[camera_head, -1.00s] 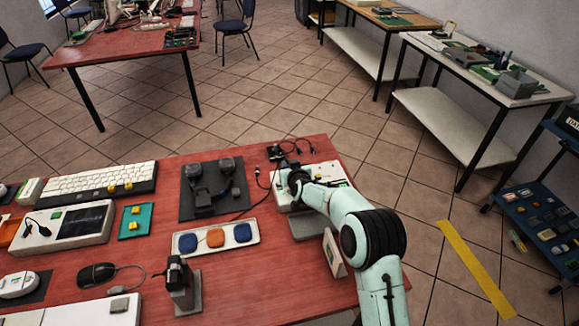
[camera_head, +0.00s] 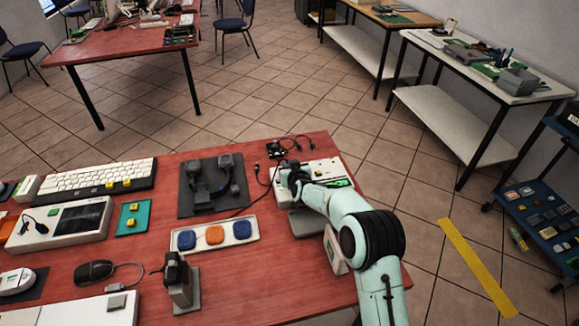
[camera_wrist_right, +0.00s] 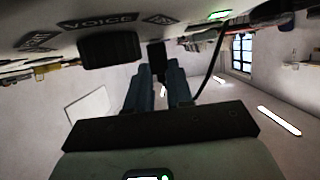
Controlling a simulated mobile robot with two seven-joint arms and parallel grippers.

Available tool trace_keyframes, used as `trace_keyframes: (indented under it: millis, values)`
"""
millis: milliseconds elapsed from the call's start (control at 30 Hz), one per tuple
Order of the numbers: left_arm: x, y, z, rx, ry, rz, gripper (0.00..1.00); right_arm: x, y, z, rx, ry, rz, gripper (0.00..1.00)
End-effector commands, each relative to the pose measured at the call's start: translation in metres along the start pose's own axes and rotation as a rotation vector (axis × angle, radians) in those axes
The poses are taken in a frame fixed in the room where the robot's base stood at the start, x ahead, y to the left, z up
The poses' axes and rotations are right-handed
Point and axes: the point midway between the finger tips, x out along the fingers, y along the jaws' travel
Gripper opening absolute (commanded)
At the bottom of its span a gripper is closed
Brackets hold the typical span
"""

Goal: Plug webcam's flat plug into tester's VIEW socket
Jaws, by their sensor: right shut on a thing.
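The tester (camera_head: 322,170) is a pale box at the right end of the red table, with a green-lit display. My right gripper (camera_head: 292,180) is at its left side. In the right wrist view, the gripper (camera_wrist_right: 159,82) is shut on a small black plug (camera_wrist_right: 157,60), close under the labelled tester face (camera_wrist_right: 190,12). A VOICE label is readable; the label by the held plug is tilted and hard to read. Whether the plug touches a socket cannot be told. A wider black block (camera_wrist_right: 110,52) sits at the VOICE label. My left gripper is not in view.
A dark mat (camera_head: 235,203) with black devices lies left of the tester. A white tray (camera_head: 215,246) with blue and orange pads is in front of it. A grey stand (camera_head: 184,288) is nearer. Loose cables (camera_head: 291,140) lie behind the tester.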

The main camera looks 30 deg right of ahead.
Motion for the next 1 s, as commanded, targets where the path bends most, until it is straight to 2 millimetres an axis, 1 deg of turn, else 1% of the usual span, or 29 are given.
trace_keyframes:
  millis: [233,333,367,400,433,767,867,1000]
  values:
    - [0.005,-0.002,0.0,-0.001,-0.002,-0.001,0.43,0.002,0.0,0.007,0.0,-0.004,0.0,0.0]
    - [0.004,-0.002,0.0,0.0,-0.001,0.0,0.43,0.002,0.0,0.007,0.0,-0.005,-0.001,0.0]
    - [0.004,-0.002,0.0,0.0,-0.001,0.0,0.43,0.002,0.0,0.007,0.0,-0.006,-0.001,0.3]
    - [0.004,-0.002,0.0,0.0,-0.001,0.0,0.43,0.002,0.0,0.007,0.0,-0.006,-0.001,0.43]
    - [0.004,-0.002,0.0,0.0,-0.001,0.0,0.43,0.002,0.0,0.007,0.0,-0.006,-0.001,0.51]
    - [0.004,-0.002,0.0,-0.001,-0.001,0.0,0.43,0.0,0.0,0.005,0.0,-0.002,0.0,0.51]
    - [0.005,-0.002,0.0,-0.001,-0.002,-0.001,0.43,-0.006,0.0,0.004,0.0,-0.001,0.0,0.51]
    - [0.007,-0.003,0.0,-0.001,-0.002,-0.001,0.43,-0.025,0.0,0.004,0.0,-0.001,-0.001,0.51]
